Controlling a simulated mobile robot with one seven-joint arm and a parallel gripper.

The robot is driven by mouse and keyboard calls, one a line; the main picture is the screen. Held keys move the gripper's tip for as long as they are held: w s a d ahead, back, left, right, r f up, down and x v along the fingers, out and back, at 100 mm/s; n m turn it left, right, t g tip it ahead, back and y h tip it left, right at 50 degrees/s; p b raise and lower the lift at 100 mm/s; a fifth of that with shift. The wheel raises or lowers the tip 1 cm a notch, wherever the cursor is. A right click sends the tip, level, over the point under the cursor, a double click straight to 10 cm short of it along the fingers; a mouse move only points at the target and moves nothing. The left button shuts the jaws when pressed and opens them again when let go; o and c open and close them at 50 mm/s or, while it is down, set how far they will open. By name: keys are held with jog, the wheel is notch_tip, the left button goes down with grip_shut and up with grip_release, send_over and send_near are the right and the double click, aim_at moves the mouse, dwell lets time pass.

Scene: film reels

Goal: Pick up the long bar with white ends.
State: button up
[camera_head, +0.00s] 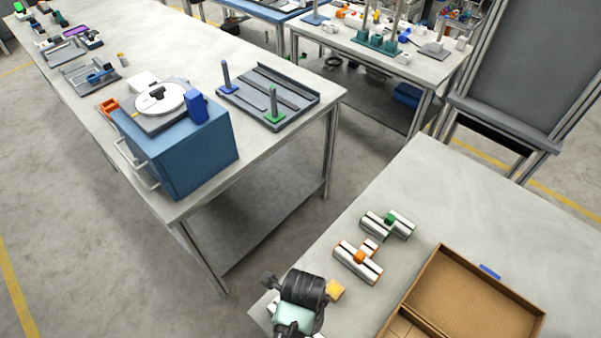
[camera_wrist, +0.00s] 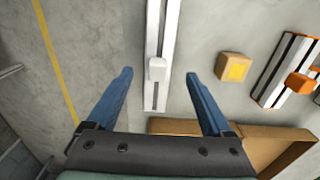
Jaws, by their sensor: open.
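The long bar (camera_wrist: 169,30) is white with a dark groove along its length. It lies lengthwise in the wrist view, running out of the top edge, so its far end is out of sight. A white block (camera_wrist: 157,70) sits on it near its lower end. My gripper (camera_wrist: 159,74) is open, with one blue finger on each side of the bar and apart from it. The gap to the bar in height is unclear. In the head view my arm's end covers most of the bar.
A yellow-orange block (camera_wrist: 234,67) lies right of the bar. An orange-jointed bar piece (camera_head: 358,262) and a green-jointed one (camera_head: 387,224) lie further off. An open cardboard box (camera_head: 439,250) stands close by. A blue box (camera_head: 190,160) stands on another table.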

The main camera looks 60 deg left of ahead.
notch_tip(320, 180, down, 4)
jog(key=shift+s+a+f, duration=0.1)
jog(key=shift+s, duration=0.05)
grip_shut()
dwell(0.5)
